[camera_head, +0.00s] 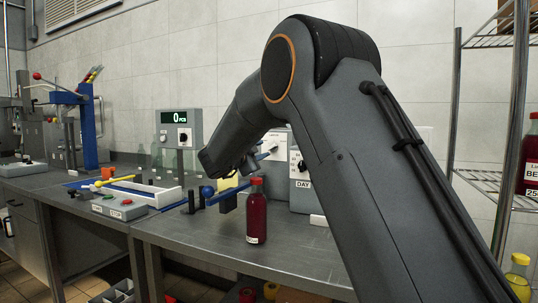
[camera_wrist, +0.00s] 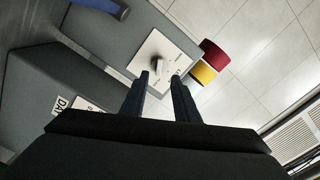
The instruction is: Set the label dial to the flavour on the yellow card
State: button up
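In the head view my gripper (camera_head: 252,163) is close to the white dial plate (camera_head: 271,147), partly hidden by my arm. A yellow patch (camera_head: 228,184) shows left of the gripper; I cannot tell if it is the card, and no writing is readable.
A red bottle (camera_head: 256,214) stands on the grey bench (camera_head: 205,233) before the dial. A DAY box (camera_head: 302,185) with another knob stands right. A counter (camera_head: 181,118) reads 0 PCS.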

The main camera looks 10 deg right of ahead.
aim_at(272, 147)
jog(key=x, duration=0.8)
jog(key=shift+s+d, duration=0.15)
jog(key=shift+s, duration=0.05)
grip_shut()
